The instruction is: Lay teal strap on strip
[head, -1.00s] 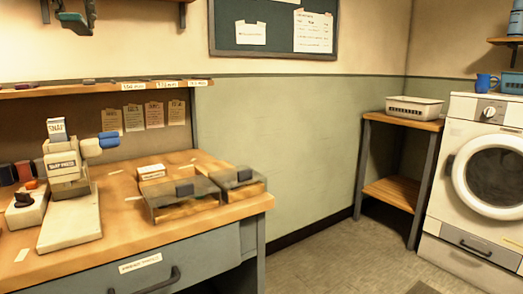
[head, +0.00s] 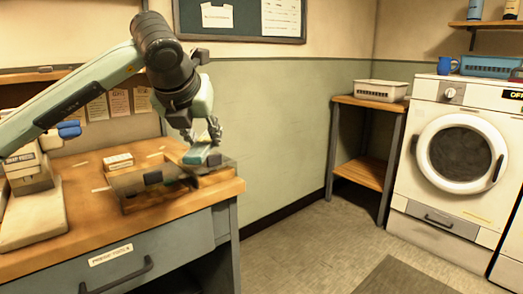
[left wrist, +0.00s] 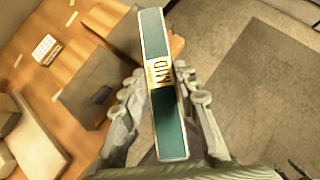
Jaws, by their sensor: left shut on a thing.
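My left gripper (head: 208,140) is shut on a long teal strap (head: 203,157), held over the right end of the workbench. In the left wrist view the teal strap (left wrist: 167,125) is stiff and straight, with pale edges and gold lettering on a band at its middle. The fingers (left wrist: 162,100) sit on both sides of it. In the head view the strap is close above the dark-lidded boxes; I cannot tell whether it touches one. I cannot tell which mark is the strip. My right gripper is not in view.
The wooden workbench (head: 90,225) holds a dark-lidded box (head: 135,183), a white labelled block (head: 118,161) and a press (head: 32,205) at the left. Pale tape marks (head: 101,189) lie on the bench. A washer (head: 458,150) and side table (head: 372,103) stand right, beyond open floor.

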